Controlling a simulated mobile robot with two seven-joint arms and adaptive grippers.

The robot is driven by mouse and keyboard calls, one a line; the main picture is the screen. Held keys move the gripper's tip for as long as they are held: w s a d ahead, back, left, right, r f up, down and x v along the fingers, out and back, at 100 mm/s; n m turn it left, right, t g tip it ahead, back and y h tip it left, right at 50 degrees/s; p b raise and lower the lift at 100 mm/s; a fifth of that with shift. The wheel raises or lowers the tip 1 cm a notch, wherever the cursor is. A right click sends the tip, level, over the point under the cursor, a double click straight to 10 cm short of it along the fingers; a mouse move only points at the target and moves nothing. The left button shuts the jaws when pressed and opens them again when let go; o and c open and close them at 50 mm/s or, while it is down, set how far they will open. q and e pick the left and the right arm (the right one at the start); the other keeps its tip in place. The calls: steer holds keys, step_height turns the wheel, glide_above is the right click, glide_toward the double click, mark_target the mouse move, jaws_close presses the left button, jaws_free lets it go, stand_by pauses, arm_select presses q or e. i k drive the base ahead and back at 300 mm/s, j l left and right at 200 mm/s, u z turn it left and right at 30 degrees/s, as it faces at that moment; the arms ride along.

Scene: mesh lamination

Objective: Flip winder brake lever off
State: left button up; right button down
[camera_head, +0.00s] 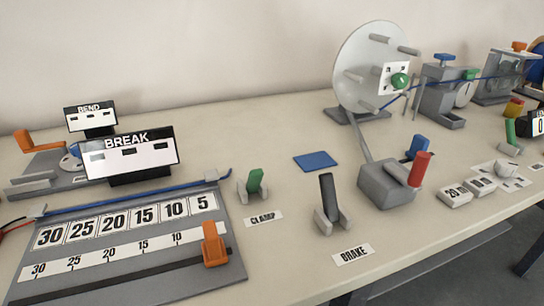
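The brake lever (328,194) has a black handle in a small grey bracket (332,222) on the table, right of centre in the head view. Its handle stands nearly upright and leans slightly to the left in the picture. A white label reading "BRAKE" (353,254) lies in front of it. Neither of my grippers is in view, and nothing touches the lever.
A green clamp lever (255,180) stands to the left. A grey box (386,185) with red and blue handles is close on the right. Behind stands a white winder disc (372,66). A scale board (130,280) with an orange slider fills the left front. A blue pad (316,160) lies behind the lever.

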mark_target(328, 192)
steer(key=k+l+u, duration=0.35)
steer(key=k+u, duration=0.1)
steer(key=u, duration=0.25)
steer(key=k+l+u, duration=0.15)
steer(key=k+u, duration=0.2)
steer(key=k+l+u, duration=0.1)
steer(key=k, duration=0.65)
